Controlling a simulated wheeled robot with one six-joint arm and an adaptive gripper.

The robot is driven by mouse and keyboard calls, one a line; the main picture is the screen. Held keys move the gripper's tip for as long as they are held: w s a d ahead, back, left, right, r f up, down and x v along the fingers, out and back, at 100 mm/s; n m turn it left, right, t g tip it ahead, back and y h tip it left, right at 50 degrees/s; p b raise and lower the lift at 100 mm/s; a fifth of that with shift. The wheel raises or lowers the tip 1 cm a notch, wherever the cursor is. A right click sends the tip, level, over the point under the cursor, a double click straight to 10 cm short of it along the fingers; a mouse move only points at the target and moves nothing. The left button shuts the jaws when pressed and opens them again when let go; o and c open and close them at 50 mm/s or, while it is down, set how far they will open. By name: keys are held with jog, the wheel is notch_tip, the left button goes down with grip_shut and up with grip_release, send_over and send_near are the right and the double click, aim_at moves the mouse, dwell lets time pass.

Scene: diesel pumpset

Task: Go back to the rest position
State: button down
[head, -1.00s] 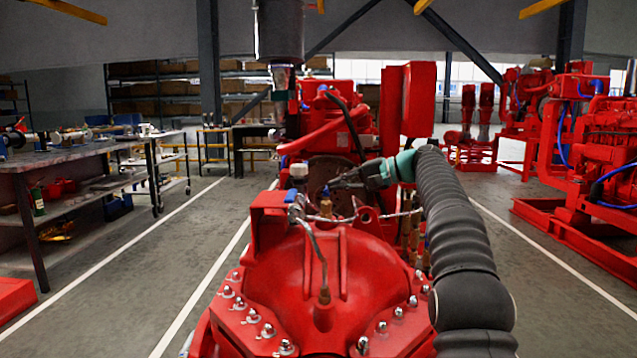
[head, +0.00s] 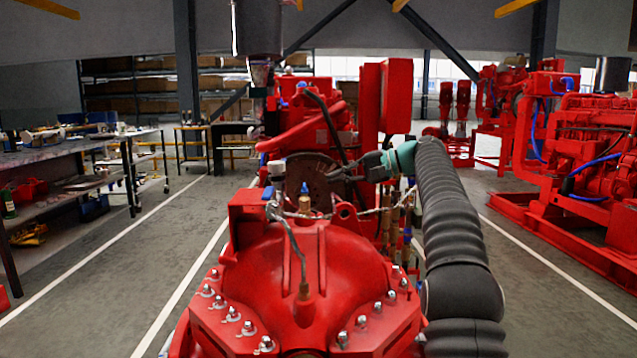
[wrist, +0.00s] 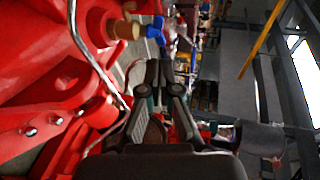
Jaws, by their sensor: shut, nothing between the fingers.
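My gripper (head: 336,172) is shut and empty in the head view. It hangs above and behind the red pump casing (head: 300,255), pointing left from the end of my black-sleeved arm. A small blue-handled valve on a brass fitting (head: 304,204) stands on the casing, to the left of and below my fingertips, with a visible gap. In the wrist view my gripper's dark fingers (wrist: 162,78) lie close together. The blue handle (wrist: 155,31) shows just above and left of them, apart from them.
The red engine (head: 310,115) and a tall red panel (head: 396,95) stand close behind my gripper. A thin metal pipe (head: 298,245) curves over the casing. A workbench (head: 60,152) is at left, another red pumpset (head: 580,140) at right. Clear floor (head: 130,260) lies left.

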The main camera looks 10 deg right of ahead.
jog(key=v, duration=0.5)
jog(key=s+a+f+h, duration=0.2)
jog(key=s+a+h, duration=0.25)
jog(key=s, duration=0.45)
jog(key=s+a+f+h, duration=0.3)
jog(key=s+a, duration=0.2)
jog(key=s, duration=0.5)
jog(key=s+d+f+n+h, duration=0.1)
jog(key=s+f+n+h, duration=0.1)
jog(key=s+f, duration=0.9)
jog(key=s+d+f+n+h, duration=0.1)
jog(key=s+f+h, duration=0.3)
jog(key=s+f, duration=0.6)
jog(key=s+n, duration=0.1)
jog(key=s, duration=0.4)
jog(key=shift+s+d+f, duration=0.2)
jog(key=shift+d+f, duration=0.15)
jog(key=shift+s+d, duration=0.1)
